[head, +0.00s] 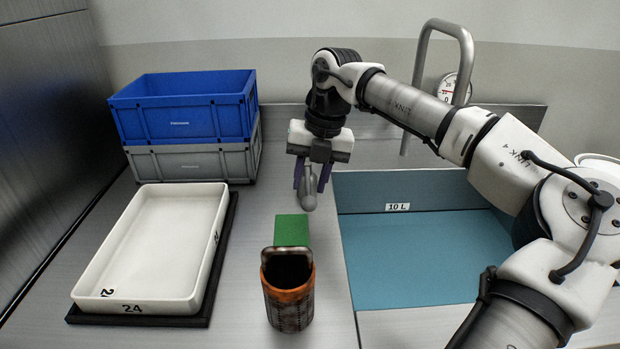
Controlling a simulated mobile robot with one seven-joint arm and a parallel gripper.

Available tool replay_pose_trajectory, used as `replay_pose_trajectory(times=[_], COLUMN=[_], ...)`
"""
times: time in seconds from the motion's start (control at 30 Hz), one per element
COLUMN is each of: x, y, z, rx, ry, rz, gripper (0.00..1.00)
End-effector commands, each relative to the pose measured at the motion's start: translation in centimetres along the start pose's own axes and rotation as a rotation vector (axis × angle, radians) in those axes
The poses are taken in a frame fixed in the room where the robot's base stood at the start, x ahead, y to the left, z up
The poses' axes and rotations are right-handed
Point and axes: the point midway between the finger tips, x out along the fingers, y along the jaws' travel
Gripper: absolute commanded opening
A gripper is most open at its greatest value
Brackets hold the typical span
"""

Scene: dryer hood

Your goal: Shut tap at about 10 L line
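The basin (375,190) is sunk in the counter on the right and holds blue-green water (410,260). A white "10 L" label (397,207) is on its back wall, and the water's far edge lies about at the label's lower edge. The grey tap pipe (424,60) arches at the back; its spout end points down over the basin, with no stream that I can make out. My gripper (311,188) points down left of the basin, its purple fingers apart. A grey rounded lever-like piece (309,201) shows between them; whether the fingers touch it is unclear.
A green block (291,231) and a dark orange-brown container with a handle (289,300) stand below my gripper. Left are a white tray (132,300) on a black mat and a blue crate (180,118) on a grey crate (190,163). A round gauge (447,88) is behind the tap.

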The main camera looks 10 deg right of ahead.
Motion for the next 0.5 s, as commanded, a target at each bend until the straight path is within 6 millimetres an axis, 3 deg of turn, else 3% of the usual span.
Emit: replay_pose_trajectory(times=[0.17, 0.5], x=[-2.6, -10.3], y=[0.0, 0.1], z=[0.0, 0.1], rx=[0.0, 0.001], ry=[-0.004, -0.004], rz=[-0.001, 0.0], gripper=[0.33, 0.33])
